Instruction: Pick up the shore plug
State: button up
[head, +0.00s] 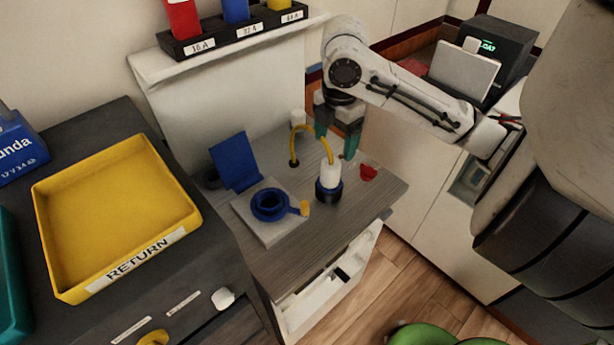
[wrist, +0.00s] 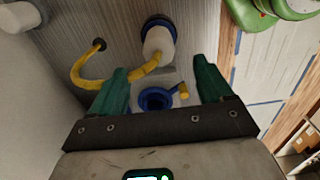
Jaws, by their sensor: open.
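The shore plug (head: 329,184) stands upright on the grey wood-look counter (head: 290,240). It has a white body, a dark blue base and a yellow cable (head: 297,139) that runs to a hole in the counter. In the wrist view the plug (wrist: 158,40) lies beyond the fingertips, with its cable curving to the left. My gripper (head: 338,147) is open and empty, just above and behind the plug in the head view. Its green fingers (wrist: 160,78) are apart. A blue round socket (head: 270,204) with a raised blue lid (head: 235,162) sits on a pale plate left of the plug.
A small red piece (head: 368,172) lies right of the plug. A yellow RETURN tray (head: 112,215) stands on the dark bench at left. A shelf with coloured breakers (head: 236,30) is behind. Green round things (head: 436,337) are at the lower right.

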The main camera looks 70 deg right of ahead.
aim_at(331, 163)
jog(key=f, duration=0.5)
jog(key=shift+w+f+b, duration=0.15)
jog(key=shift+w+b, duration=0.1)
jog(key=shift+b, duration=0.05)
jog(key=shift+f+p, duration=0.4)
jog(key=shift+f, duration=2.35)
jog(key=c, duration=1.5)
